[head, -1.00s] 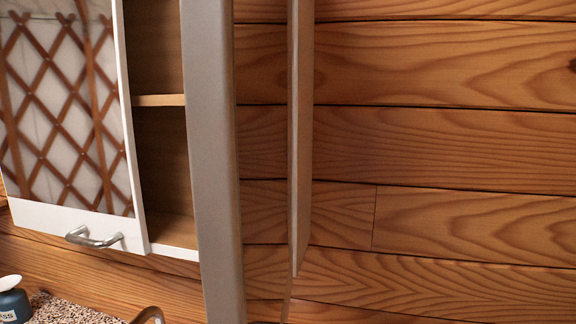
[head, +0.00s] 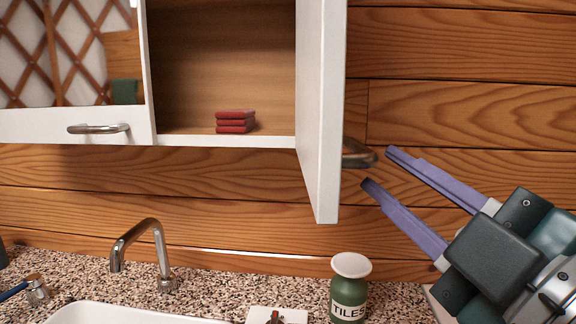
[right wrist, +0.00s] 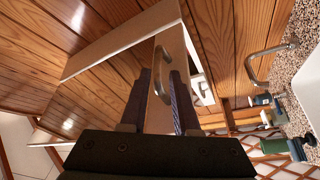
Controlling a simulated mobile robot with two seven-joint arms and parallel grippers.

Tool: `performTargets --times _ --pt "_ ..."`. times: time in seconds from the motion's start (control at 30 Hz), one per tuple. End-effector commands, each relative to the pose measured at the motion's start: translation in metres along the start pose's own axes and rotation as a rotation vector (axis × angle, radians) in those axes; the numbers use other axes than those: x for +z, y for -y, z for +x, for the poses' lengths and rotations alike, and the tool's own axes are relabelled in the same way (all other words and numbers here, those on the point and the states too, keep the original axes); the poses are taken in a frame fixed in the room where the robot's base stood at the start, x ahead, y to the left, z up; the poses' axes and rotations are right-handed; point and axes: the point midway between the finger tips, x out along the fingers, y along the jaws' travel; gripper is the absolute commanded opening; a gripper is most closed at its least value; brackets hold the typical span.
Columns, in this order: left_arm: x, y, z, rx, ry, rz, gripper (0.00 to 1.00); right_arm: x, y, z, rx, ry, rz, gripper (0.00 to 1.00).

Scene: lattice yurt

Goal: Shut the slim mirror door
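The slim door (head: 322,110) of the white wall cabinet stands wide open. I see it nearly edge-on in the head view, so its mirror face is mostly hidden. Its metal handle (head: 358,153) sticks out to the right near the bottom. My right gripper (head: 375,167) is open, its two purple fingers pointing up-left, with the tips close to the handle. In the right wrist view, the handle (right wrist: 164,72) shows between and just beyond the fingers (right wrist: 166,80). I cannot tell whether they touch it. My left gripper is not in view.
A shut mirror door (head: 98,128) with its own handle is at the left. A red stack (head: 235,121) sits inside the open cabinet. Below are a tap (head: 155,245), a sink (head: 135,313), a speckled counter (head: 210,283) and a green TILES jar (head: 349,290). The plank wall at right is bare.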

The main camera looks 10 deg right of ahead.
Motion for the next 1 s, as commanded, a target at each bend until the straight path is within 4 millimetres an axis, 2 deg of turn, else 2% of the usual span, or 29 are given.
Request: performTargets --times 0.23,0.5,0.7,0.93,1.0 --pt "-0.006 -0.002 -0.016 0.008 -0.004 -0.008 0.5 -0.003 -0.005 0.04 0.003 0.0 0.002 0.3" --pt "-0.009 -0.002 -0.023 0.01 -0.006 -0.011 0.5 -0.001 -0.003 0.082 0.003 0.002 0.004 0.3" --pt "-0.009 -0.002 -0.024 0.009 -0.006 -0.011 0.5 -0.001 -0.002 0.094 0.001 0.003 0.004 0.3" --pt "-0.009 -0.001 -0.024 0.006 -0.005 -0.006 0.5 0.0 -0.002 0.094 0.001 0.003 0.004 0.3" --pt "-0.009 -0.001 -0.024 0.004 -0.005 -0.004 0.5 0.0 -0.002 0.094 0.001 0.003 0.004 0.24"
